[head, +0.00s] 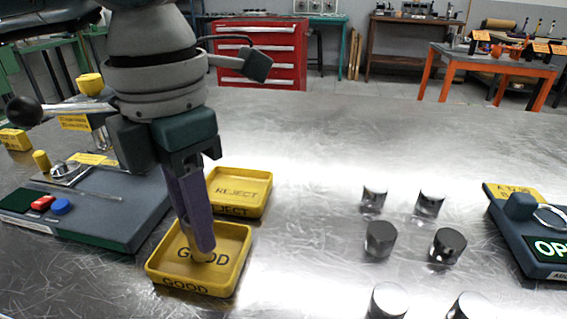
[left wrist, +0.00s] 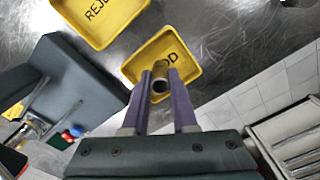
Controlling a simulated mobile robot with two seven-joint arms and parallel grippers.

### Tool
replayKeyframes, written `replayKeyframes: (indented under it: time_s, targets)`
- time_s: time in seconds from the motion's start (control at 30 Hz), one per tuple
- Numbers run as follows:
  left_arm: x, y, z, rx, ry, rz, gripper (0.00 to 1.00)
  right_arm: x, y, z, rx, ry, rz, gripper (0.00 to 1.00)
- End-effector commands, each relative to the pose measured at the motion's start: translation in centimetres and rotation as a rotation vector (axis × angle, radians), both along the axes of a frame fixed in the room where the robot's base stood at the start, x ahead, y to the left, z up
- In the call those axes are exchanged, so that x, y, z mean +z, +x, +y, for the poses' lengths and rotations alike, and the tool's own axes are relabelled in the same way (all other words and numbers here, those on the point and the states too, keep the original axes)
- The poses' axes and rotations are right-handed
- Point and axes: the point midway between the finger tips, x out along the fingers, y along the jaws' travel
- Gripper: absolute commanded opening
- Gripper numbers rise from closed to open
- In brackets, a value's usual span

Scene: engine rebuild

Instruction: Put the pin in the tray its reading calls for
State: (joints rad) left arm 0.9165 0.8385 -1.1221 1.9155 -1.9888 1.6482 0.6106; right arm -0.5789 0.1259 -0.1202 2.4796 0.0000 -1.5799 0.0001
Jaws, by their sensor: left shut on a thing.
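My left gripper (head: 203,254) is shut on a small tan pin (head: 203,258). The pin shows as a hollow, ring-ended piece between the purple fingers in the left wrist view (left wrist: 160,84). The gripper points down over the yellow GOOD tray (head: 238,240), with the pin low inside the tray's outline. I cannot tell whether the pin touches the tray floor. The yellow REJECT tray (head: 262,188) lies just behind the GOOD tray and looks empty. It also shows in the left wrist view (left wrist: 137,12). My right gripper is not in view.
A blue-grey gauge station (head: 110,225) with red and blue buttons stands at left; its display is not readable. Several dark-topped metal cylinders (head: 380,238) stand at right. Another device (head: 535,265) with a green "OP" display sits at the right edge. The table between is clear.

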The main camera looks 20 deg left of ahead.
Motion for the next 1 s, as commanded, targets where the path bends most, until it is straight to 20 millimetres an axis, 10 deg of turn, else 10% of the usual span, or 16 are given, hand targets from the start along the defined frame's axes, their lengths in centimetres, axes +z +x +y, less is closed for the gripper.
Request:
replayKeyframes:
  time_s: [0.2,0.23,0.47,1.0]
  targets:
    - [-0.4,0.0,0.0,0.000,0.000,0.000,0.00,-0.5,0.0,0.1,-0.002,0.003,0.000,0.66]
    - [-0.2,0.0,0.0,0.000,0.000,0.000,0.29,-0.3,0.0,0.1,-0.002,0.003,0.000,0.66]
    - [-0.2,0.0,0.0,0.000,0.000,0.000,0.55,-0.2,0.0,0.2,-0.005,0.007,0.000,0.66]
    - [3.9,0.2,0.0,0.001,-0.001,-0.007,0.56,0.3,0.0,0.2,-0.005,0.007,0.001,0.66]
